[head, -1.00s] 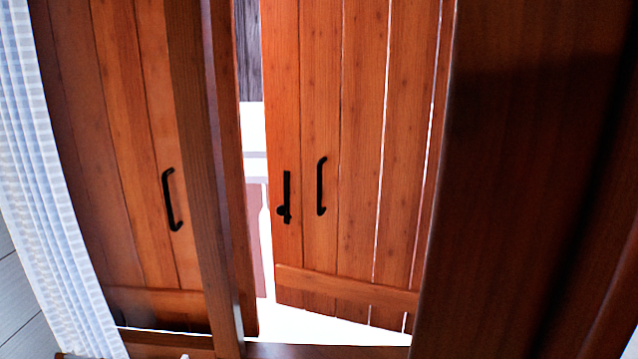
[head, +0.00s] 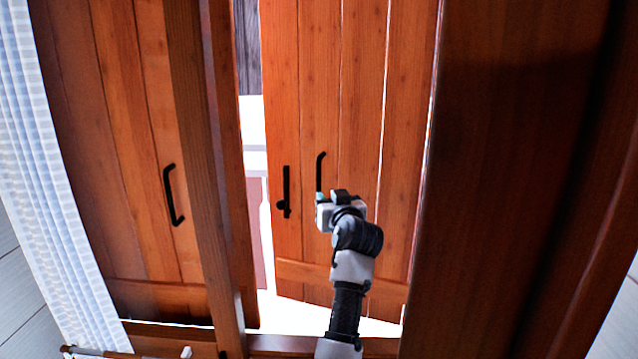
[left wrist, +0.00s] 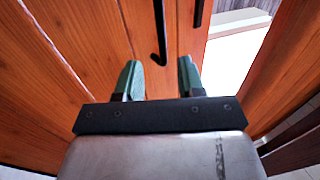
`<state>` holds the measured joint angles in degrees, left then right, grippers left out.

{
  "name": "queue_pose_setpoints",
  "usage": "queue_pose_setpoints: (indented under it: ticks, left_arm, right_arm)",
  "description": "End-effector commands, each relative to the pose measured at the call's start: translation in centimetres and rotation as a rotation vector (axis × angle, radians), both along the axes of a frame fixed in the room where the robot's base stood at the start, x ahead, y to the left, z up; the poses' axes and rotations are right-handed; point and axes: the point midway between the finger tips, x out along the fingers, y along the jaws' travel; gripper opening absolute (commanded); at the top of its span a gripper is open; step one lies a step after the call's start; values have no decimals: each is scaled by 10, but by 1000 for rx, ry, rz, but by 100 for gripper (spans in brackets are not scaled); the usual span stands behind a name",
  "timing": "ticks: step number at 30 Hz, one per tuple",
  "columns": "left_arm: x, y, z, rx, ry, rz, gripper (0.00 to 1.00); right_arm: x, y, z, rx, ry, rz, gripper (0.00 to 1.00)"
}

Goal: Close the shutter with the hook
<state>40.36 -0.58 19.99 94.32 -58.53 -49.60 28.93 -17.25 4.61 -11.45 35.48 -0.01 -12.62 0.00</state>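The right wooden shutter (head: 361,110) stands ajar, with a bright gap along its left edge. It bears a black curved handle (head: 320,170) and, nearer its edge, a black latch bar with a small knob, apparently the hook (head: 286,192). The left shutter (head: 120,130) has its own black handle (head: 172,195). My left gripper (head: 325,199) is in front of the right shutter by the handle's lower end, which it hides. In the left wrist view, my gripper (left wrist: 158,78) is open, with the handle (left wrist: 160,32) ahead between its fingertips; contact is unclear. The latch bar (left wrist: 198,12) is to the right.
A wooden post (head: 205,150) stands between the shutters. A sill (head: 275,345) runs below, a dark wooden panel (head: 520,180) stands at the right, and a pale curtain (head: 45,180) hangs at the left.

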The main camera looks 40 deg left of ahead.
Motion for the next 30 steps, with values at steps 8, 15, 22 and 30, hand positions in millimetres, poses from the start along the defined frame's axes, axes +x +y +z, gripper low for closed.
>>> queue_pose_setpoints:
  ticks: [8, 15, 22, 30]
  left_arm:
    - [22, 35, 6, 4, -1, 6, 39]
    - [45, 71, 5, 2, 0, 4, 39]
    - [56, 87, 3, 2, -2, 3, 39]
    - [58, 91, 2, 1, -3, 3, 39]
  right_arm:
    - [1, 6, 16, 8, -2, 0, 43]
    - [1, 5, 29, 7, -3, 1, 43]
    - [2, 1, 32, 2, -4, 1, 43]
    - [2, -2, 33, -1, -3, 0, 43]
